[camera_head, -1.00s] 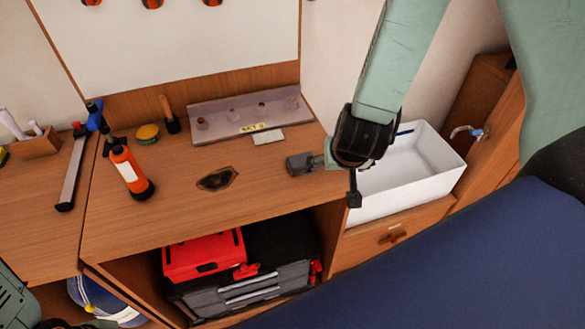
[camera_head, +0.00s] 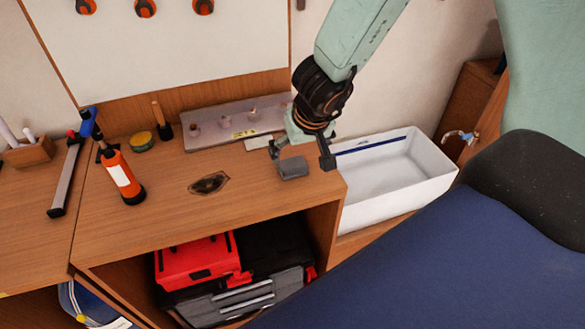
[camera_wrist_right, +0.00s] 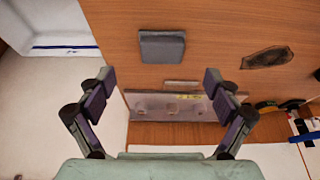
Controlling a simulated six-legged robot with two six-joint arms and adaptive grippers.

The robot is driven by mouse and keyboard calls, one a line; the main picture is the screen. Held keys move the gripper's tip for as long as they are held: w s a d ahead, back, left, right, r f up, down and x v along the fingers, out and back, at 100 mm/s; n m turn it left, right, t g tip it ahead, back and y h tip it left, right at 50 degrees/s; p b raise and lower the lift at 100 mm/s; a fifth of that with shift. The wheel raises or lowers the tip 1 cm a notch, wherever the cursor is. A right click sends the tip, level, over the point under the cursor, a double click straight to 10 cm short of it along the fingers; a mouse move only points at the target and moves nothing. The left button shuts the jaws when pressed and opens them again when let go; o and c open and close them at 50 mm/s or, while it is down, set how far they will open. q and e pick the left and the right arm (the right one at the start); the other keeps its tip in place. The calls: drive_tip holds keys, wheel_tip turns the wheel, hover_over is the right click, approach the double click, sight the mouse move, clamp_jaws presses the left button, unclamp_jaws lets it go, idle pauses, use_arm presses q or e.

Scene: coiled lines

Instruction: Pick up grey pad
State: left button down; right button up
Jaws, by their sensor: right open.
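The grey pad (camera_head: 292,168) is a small dark grey block lying on the wooden counter (camera_head: 250,205), near the counter's right edge. In the right wrist view the pad (camera_wrist_right: 161,46) lies flat on the wood, beyond the fingertips and roughly centred between them. My right gripper (camera_head: 300,155) is open and empty, with its fingers just above and around the pad in the head view. In the right wrist view the gripper (camera_wrist_right: 158,82) shows its two fingers spread wide, apart from the pad. My left gripper is not in view.
A light flat piece (camera_head: 258,143) and a grey rack (camera_head: 215,124) lie behind the pad. A white basin (camera_head: 395,165) stands right of the counter.

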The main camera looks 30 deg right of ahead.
sight(294, 163)
drive_tip(key=shift+w+d+f, duration=0.1)
drive_tip(key=shift+w+f, duration=0.1)
drive_tip(key=shift+f, duration=0.5)
drive_tip(key=shift+w+f+b, duration=0.35)
drive_tip(key=shift+f+b, duration=0.3)
drive_tip(key=shift+b, duration=0.05)
drive_tip(key=b+x, duration=0.2)
drive_tip(key=x, duration=0.1)
drive_tip(key=shift+f, duration=0.15)
drive_tip(key=shift+w+f, duration=0.3)
drive_tip(key=shift+w, duration=0.05)
drive_tip(key=shift+r, duration=0.15)
drive_tip(key=shift+c, duration=0.2)
drive_tip(key=shift+s, duration=0.2)
drive_tip(key=c, duration=0.3)
drive_tip(key=shift+w, duration=0.1)
drive_tip(key=c, duration=1)
